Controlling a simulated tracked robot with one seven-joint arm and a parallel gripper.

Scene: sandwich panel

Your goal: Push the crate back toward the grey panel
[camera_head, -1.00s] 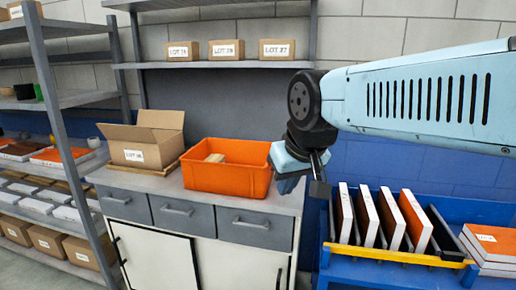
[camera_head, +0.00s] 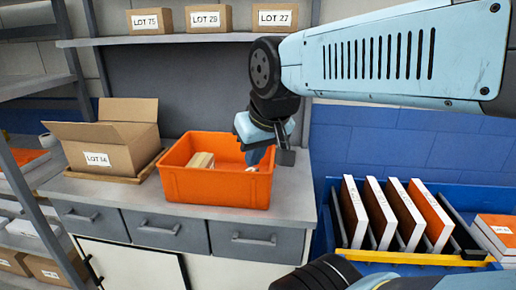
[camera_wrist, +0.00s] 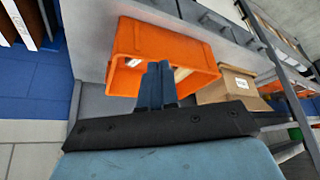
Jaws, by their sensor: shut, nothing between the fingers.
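The orange crate (camera_head: 215,187) stands on the grey counter, open at the top, with pale blocks (camera_head: 201,160) inside. The grey panel (camera_head: 190,95) rises behind the counter, with a strip of counter between it and the crate. My gripper (camera_head: 255,158) points down at the crate's right end, its fingertips apparently within the opening. Whether they touch a wall I cannot tell. In the wrist view the two blue fingers (camera_wrist: 158,76) are together and empty, in front of the orange crate (camera_wrist: 123,42).
An open cardboard box (camera_head: 110,150) on a wooden board stands left of the crate. A blue bin (camera_head: 440,195) with upright panels is at the right. A shelf (camera_head: 180,39) with lot boxes hangs above. Bare counter (camera_head: 295,192) lies right of the crate.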

